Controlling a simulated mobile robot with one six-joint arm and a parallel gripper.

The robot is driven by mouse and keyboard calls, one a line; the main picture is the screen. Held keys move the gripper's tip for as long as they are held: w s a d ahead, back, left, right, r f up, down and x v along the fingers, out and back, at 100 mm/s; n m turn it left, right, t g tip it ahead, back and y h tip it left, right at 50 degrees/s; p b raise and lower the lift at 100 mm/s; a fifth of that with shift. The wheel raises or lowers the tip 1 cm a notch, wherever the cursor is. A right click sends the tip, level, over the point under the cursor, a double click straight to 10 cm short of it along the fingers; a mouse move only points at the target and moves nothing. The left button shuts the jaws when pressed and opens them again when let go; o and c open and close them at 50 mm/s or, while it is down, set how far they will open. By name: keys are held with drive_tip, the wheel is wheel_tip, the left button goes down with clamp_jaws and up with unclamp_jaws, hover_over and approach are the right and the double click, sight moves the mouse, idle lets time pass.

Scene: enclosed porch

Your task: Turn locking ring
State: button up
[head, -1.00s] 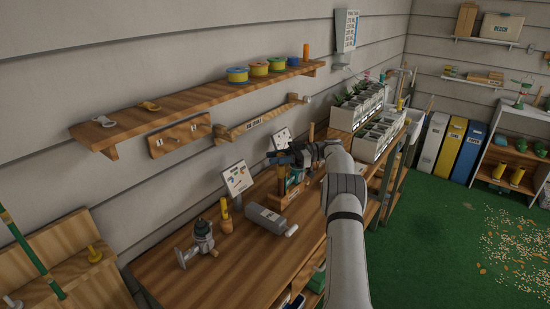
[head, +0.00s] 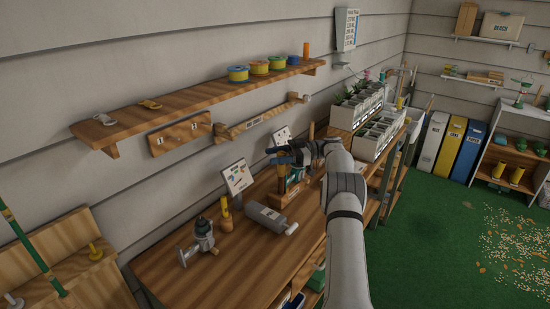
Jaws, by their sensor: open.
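My gripper (head: 277,156) reaches over the wooden workbench (head: 165,268), its dark fingers pointing left. It is open. Just below and behind it is a teal object (head: 293,177) on a wooden stand (head: 284,198), partly covered by my gripper and arm. I cannot tell whether the fingers touch it. No locking ring can be made out clearly. A grey metal tool with a dark collar (head: 203,228) stands at the left of the bench, apart from my gripper.
A grey cylinder (head: 265,216), a yellow-handled tool (head: 225,212) and a picture card (head: 237,178) stand on the bench. White planters (head: 372,137) are behind at the right. A wooden shelf with spools (head: 190,98) runs above. Green floor (head: 430,240) is open at right, with scattered seeds.

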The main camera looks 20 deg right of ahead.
wheel_tip(320, 180, up, 10)
drive_tip(key=b, duration=0.1)
drive_tip(key=shift+f, duration=0.15)
drive_tip(key=w+a+r+m+t+b, duration=0.25)
drive_tip(key=w+r+t+b, duration=0.2)
drive_tip(key=t, duration=0.55)
drive_tip(key=m+t+h+b, duration=0.5)
drive_tip(key=m+t+h, duration=0.5)
drive_tip(key=m+h, duration=0.3)
hover_over(278, 154)
drive_tip(key=shift+n+h, duration=0.3)
drive_tip(key=shift+n, duration=0.05)
wheel_tip(278, 154, down, 6)
drive_tip(key=shift+r, duration=0.25)
drive_tip(key=s+f+m+g+h+b, duration=0.1)
drive_tip(key=s+f+m+g+h, duration=0.2)
drive_tip(key=s+f+h, duration=0.5)
drive_tip(key=w, duration=0.2)
drive_tip(key=w+d+y+p, duration=0.1)
drive_tip(key=w, duration=0.2)
drive_tip(key=w+y, duration=0.1)
drive_tip(key=w, duration=0.2)
drive_tip(key=shift+w+d+f, duration=0.2)
drive_tip(key=shift+f, duration=0.1)
